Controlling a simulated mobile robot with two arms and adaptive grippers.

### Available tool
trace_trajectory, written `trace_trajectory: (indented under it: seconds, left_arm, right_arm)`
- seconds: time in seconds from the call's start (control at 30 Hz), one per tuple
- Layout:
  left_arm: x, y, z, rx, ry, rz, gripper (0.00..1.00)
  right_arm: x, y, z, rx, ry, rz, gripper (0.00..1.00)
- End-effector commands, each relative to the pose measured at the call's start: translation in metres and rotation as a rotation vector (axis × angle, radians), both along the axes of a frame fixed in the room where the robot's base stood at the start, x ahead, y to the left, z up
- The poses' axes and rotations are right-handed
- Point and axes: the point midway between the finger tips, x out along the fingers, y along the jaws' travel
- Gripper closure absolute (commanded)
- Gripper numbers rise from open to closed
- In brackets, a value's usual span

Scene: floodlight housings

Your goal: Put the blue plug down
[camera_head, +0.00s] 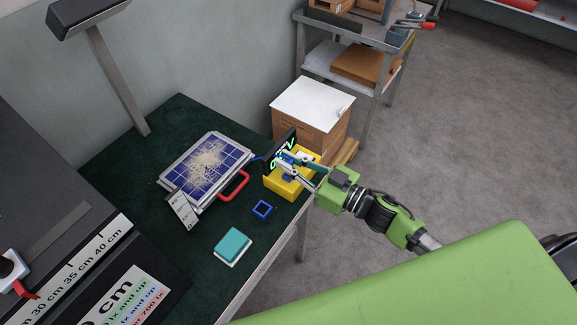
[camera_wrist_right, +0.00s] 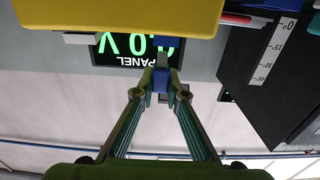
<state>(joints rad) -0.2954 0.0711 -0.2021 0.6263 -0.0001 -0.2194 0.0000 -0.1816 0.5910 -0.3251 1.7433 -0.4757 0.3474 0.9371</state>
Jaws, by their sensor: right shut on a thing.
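My right gripper (camera_head: 283,161) reaches in from the right over the yellow tester (camera_head: 281,188) at the table's right edge. It is shut on the blue plug, a small piece mostly hidden by the fingers in the head view. The display reads 0.0 V upside down there. Whether the plug touches the tester I cannot tell. My left gripper is not in view.
A white-topped box (camera_head: 313,105) stands behind.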

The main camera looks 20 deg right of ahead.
Motion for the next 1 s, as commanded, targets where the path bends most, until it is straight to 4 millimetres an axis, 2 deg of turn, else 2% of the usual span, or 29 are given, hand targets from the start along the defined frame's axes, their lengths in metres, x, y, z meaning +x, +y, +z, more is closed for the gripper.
trace_trajectory:
  seconds: [0.03, 0.17, 0.53, 0.57, 0.6, 0.63, 1.0]
  left_arm:
    - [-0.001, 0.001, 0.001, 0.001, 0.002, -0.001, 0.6]
    - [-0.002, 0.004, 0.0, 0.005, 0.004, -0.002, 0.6]
    - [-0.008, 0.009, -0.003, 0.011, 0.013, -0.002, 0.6]
    - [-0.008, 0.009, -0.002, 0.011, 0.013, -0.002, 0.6]
    - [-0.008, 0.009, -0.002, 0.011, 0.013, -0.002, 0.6]
    - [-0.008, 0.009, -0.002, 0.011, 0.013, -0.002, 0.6]
    - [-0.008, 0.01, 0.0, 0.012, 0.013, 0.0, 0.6]
  right_arm:
    - [-0.001, 0.001, -0.009, 0.005, 0.005, -0.002, 1.0]
    - [-0.001, 0.001, -0.019, 0.002, 0.003, -0.001, 1.0]
    - [-0.001, 0.001, -0.024, 0.001, 0.002, 0.0, 1.0]
    - [-0.001, 0.001, -0.024, 0.001, 0.002, 0.001, 0.85]
    - [-0.001, 0.001, -0.024, 0.001, 0.002, 0.001, 0.75]
    - [-0.001, 0.001, -0.023, 0.001, 0.002, 0.001, 0.71]
    - [-0.001, 0.001, -0.02, 0.0, 0.001, 0.0, 0.71]
